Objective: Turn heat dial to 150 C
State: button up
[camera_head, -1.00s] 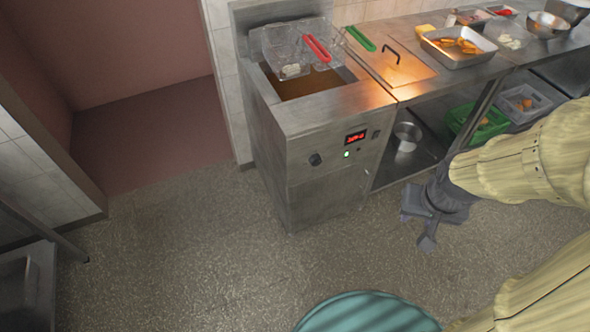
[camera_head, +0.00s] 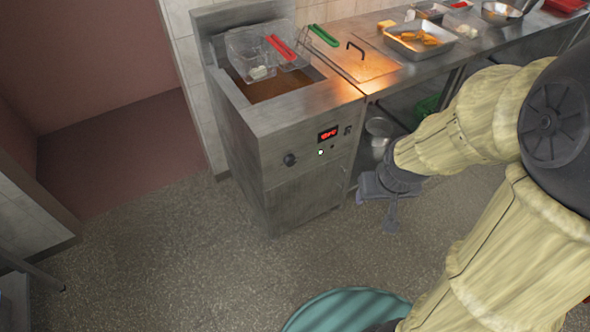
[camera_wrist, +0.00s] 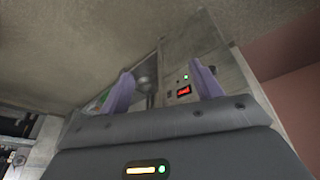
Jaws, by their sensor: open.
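The heat dial (camera_head: 289,159) is a small dark round knob on the left of the steel fryer's (camera_head: 270,190) front panel. A red lit display (camera_head: 328,134) and a green light (camera_head: 320,152) are to its right; the digits are too small to read. My gripper (camera_head: 374,205) is in front of the fryer's lower right side, apart from the dial. In the wrist view my gripper (camera_wrist: 165,82) shows two purple fingers spread apart with nothing between them. The display also shows there (camera_wrist: 184,91), near the right finger.
A steel counter with a food tray (camera_head: 420,40) extends right. A teal round thing (camera_head: 345,310) is at the bottom. The floor (camera_head: 170,250) left of the fryer is clear.

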aim_at(292, 163)
jog(key=w+a+f+n+t+y+b, duration=0.3)
jog(key=w+f+b, duration=0.4)
jog(key=f+b, duration=0.3)
jog(key=w+a+f+n+t+y+b, duration=0.3)
jog(key=w+f+n+b, duration=0.3)
jog(key=f+b, duration=0.5)
jog(key=w+a+f+n+t+y+b, duration=0.3)
jog(key=w+f+n+t+y+b, duration=0.1)
jog(key=f+b, duration=0.7)
jog(key=w+n+y, duration=0.1)
jog(key=w+n, duration=0.1)
jog(key=w, duration=0.1)
jog(key=shift+w+y, duration=0.3)
jog(key=shift+w, duration=0.05)
jog(key=shift+a, duration=0.1)
jog(key=b+x, duration=0.2)
jog(key=x, duration=1.5)
jog(key=shift+w+a+b, duration=0.1)
jog(key=shift+w+b, duration=0.1)
jog(key=shift+b, duration=0.1)
